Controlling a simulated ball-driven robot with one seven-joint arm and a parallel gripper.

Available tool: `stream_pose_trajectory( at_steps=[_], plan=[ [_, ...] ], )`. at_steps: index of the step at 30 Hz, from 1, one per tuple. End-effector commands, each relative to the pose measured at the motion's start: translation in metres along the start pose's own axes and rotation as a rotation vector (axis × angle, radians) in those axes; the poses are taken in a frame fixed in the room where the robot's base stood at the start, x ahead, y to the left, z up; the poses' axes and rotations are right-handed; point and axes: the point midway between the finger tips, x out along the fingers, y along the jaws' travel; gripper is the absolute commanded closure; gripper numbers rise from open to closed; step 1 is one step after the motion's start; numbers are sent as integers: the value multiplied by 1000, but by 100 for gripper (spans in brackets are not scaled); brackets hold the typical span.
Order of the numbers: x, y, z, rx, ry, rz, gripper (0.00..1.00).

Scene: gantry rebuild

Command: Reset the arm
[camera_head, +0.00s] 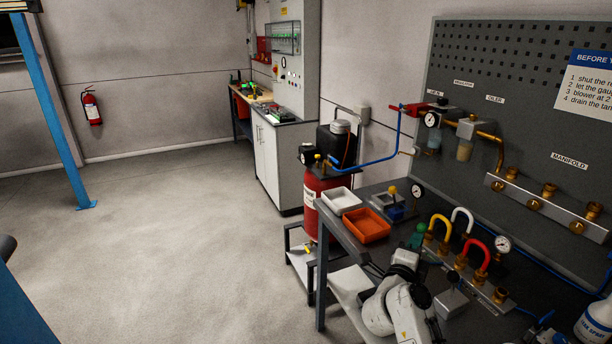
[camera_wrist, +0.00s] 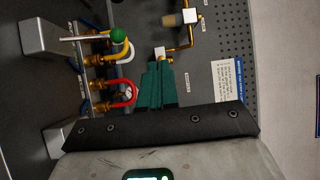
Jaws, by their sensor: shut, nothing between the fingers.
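My gripper (camera_wrist: 160,66) shows in the wrist view as dark green fingers pressed together, with nothing between them. The fingers point at the grey panel wall, beside a brass fitting. The hose manifold with yellow, white and red loops (camera_head: 462,228) stands close to the arm. In the wrist view the red loop (camera_wrist: 124,92) is left of the fingers, and a green knob (camera_wrist: 118,34) is above it.
The bench holds an orange tray (camera_head: 368,226), a white tray (camera_head: 341,200) and gauges. A pegboard (camera_head: 500,90) with a regulator and brass manifold rises behind. A red tank (camera_head: 318,190) stands at the bench's left end.

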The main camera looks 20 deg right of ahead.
Motion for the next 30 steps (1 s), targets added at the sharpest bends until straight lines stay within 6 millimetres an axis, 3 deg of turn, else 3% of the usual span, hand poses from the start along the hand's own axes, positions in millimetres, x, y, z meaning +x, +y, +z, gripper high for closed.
stream_pose_trajectory(
  at_steps=[4,8,13,17,20,24,26,30],
  plan=[
    [0,0,0,0,0,0,100],
    [-14,-10,11,-53,-90,-113,100],
    [-63,-27,45,-212,-359,-356,100],
    [-118,-21,74,-372,-615,-494,100],
    [-164,-1,90,-513,-821,-552,100],
    [-228,46,94,-731,-1111,-557,100],
    [-254,70,88,-831,-1232,-531,100],
    [-305,130,53,-1075,-1489,-395,100]
  ],
)
